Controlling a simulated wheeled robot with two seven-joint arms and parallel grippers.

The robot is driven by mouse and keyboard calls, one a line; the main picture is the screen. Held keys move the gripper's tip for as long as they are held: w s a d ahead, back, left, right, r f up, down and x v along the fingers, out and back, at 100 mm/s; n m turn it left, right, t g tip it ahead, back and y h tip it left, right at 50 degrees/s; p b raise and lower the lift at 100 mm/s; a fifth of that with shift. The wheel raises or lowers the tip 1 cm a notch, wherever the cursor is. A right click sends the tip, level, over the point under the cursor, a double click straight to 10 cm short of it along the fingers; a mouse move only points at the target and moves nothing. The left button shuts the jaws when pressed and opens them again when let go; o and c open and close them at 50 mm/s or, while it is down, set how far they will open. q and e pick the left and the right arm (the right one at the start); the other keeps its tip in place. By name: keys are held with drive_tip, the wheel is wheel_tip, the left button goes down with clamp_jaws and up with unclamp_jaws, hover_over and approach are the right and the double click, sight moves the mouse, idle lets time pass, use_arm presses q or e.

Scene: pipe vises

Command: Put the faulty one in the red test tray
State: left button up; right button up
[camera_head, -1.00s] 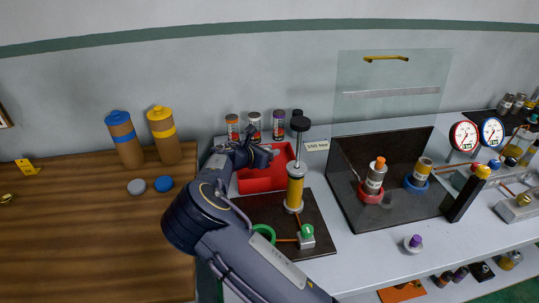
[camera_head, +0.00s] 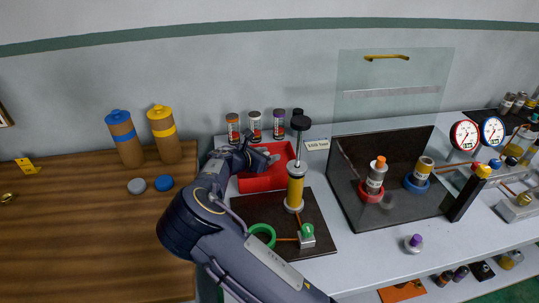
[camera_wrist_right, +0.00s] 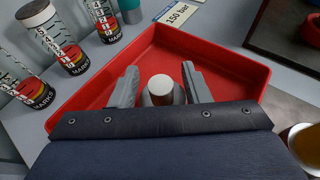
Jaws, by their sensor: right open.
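The red test tray (camera_head: 262,183) sits on the grey bench, left of a yellow hand pump. It fills the middle of the right wrist view (camera_wrist_right: 228,68). My right gripper (camera_head: 266,158) is over the tray. In the right wrist view its two fingers (camera_wrist_right: 160,84) are apart, one on each side of a small grey cylinder with a pale top (camera_wrist_right: 160,90). The cylinder's lower part is hidden, and I cannot tell if the fingers touch it. My left gripper is not seen.
Several labelled jars (camera_head: 254,124) stand behind the tray by a "150 bar" sign (camera_head: 316,145). The yellow pump (camera_head: 296,180) stands close on the right. A raised clear shield (camera_head: 390,85) is behind the holders. A purple-capped piece (camera_head: 414,243) stands at the bench front.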

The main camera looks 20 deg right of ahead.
drive_tip(key=b+v, duration=0.1)
drive_tip(key=v, duration=1)
drive_tip(key=shift+f, duration=0.1)
drive_tip(key=shift+d, duration=0.1)
